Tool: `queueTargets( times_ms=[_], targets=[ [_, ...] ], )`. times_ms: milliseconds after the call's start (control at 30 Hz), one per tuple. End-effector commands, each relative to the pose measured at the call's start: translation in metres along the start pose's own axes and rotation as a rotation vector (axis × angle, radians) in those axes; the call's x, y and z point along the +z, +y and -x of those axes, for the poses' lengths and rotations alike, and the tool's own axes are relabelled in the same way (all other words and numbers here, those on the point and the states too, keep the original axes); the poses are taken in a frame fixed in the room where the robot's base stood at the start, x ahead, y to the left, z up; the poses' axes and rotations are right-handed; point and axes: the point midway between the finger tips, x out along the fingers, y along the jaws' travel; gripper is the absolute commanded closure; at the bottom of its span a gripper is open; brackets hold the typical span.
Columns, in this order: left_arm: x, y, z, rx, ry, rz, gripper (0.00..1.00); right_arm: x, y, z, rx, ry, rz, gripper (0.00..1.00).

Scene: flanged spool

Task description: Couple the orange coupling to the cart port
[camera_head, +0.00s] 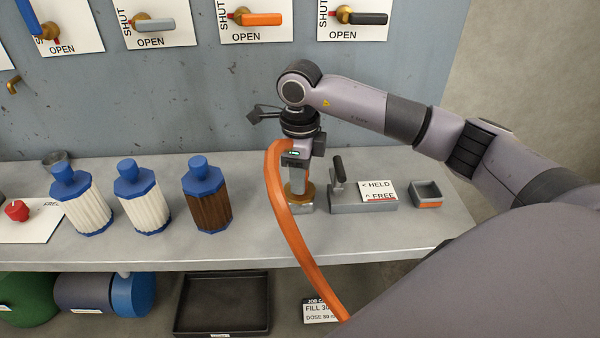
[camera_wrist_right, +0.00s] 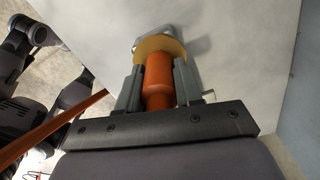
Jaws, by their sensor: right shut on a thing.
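My right gripper (camera_head: 298,180) points down over the brass-collared cart port (camera_head: 298,200) on the grey bench. In the right wrist view its fingers (camera_wrist_right: 159,88) are shut on the orange coupling (camera_wrist_right: 159,78), one on each side. The coupling is in line with the brass collar (camera_wrist_right: 160,48) and appears to meet it. I cannot tell whether it is fully seated. In the head view the gripper hides most of the coupling. The orange hose (camera_head: 288,228) bends out beside the gripper and hangs over the bench's front edge. My left gripper is not in view.
A grey block with a raised black-handled lever (camera_head: 338,170) and a HELD/FREE label (camera_head: 379,190) stands right of the port. A small grey-orange box (camera_head: 426,194) is farther right. Blue-capped bottles (camera_head: 208,200) stand left. Valve handles (camera_head: 262,19) are on the wall. A black tray (camera_head: 222,305) is below.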

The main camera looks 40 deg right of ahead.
Motion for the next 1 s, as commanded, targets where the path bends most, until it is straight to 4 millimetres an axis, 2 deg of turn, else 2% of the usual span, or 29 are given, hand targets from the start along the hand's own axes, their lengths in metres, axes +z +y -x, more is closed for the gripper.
queueTargets(
  times_ms=[233, 267, 300, 333, 700, 1000],
  targets=[
    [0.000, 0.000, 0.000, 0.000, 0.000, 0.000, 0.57, 0.000, 0.000, 0.001, -0.001, -0.002, 0.000, 0.96],
    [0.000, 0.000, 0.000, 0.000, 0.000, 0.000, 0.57, 0.000, 0.000, 0.001, -0.001, -0.002, 0.000, 0.55],
    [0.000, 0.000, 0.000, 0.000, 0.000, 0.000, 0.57, 0.000, 0.000, 0.001, -0.001, -0.002, 0.000, 0.42],
    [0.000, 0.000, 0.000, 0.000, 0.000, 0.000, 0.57, 0.000, 0.000, 0.001, -0.001, -0.002, 0.000, 0.35],
    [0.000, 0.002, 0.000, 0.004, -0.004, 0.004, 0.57, 0.000, 0.000, 0.001, 0.000, 0.000, 0.000, 0.35],
    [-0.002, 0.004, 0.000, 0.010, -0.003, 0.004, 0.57, 0.001, -0.001, 0.051, -0.003, -0.003, 0.000, 0.35]
  ],
)
